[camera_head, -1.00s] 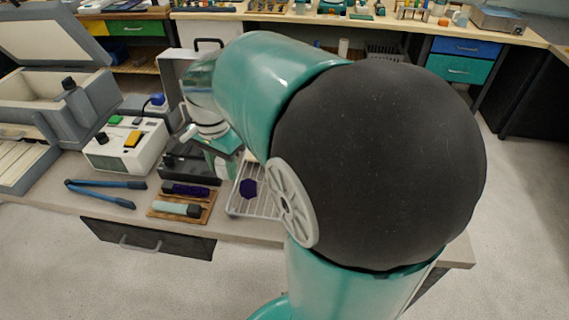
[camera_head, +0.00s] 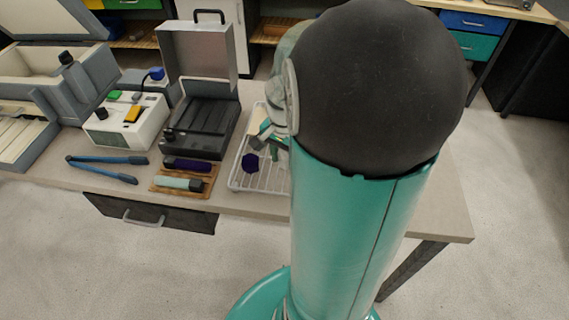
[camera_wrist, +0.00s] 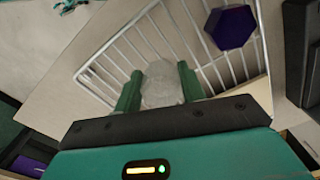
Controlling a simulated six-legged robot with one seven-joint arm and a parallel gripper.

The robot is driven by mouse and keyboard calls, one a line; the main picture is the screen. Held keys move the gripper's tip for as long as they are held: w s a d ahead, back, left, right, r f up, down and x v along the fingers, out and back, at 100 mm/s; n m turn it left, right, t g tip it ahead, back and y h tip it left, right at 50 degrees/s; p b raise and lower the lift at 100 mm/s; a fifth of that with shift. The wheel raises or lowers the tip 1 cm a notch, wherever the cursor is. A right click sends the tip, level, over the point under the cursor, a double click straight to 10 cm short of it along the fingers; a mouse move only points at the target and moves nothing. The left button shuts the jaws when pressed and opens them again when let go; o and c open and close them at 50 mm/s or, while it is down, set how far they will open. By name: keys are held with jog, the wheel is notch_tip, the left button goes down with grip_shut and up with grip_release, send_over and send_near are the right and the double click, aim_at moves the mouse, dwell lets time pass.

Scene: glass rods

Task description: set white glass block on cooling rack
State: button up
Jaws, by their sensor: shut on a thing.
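The white glass block (camera_wrist: 161,84) is pale and cloudy in the wrist view. It sits between the two green fingers of my gripper (camera_wrist: 160,88), which is shut on it. The cooling rack (camera_head: 235,184) is a white wire grid at the bench's front edge. In the wrist view the rack (camera_wrist: 110,57) lies behind the block and fingers. I cannot tell whether the block touches the wires. A purple hexagonal block (camera_head: 250,163) lies on the rack; it also shows in the wrist view (camera_wrist: 231,27). In the head view my gripper (camera_head: 265,137) is over the rack's back part, partly hidden by my arm.
Left of the rack are a wooden board (camera_head: 183,190) with a dark and a pale bar, an open dark case (camera_head: 205,120), a white box with coloured buttons (camera_head: 125,125) and blue tongs (camera_head: 105,168). Part of the rack beside the purple block is bare.

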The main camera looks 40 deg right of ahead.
aim_at(285, 166)
jog(key=shift+s+d+f, duration=0.1)
jog(key=shift+f, duration=1.5)
jog(key=shift+f, duration=0.15)
jog(key=o, duration=1.1)
jog(key=shift+c, duration=0.2)
notch_tip(285, 166, up, 12)
jog(key=shift+r, duration=0.2)
jog(key=s+a+r+n+t, duration=0.2)
jog(key=a+n, duration=0.5)
jog(key=a, duration=0.4)
jog(key=s+a+r+n+t, duration=0.2)
jog(key=a+r+n+t, duration=0.1)
jog(key=a+n, duration=0.5)
jog(key=a+r, duration=0.1)
jog(key=a, duration=0.1)
jog(key=shift+a+r+t, duration=0.2)
jog(key=shift+a+t, duration=0.1)
jog(key=shift+a, duration=0.05)
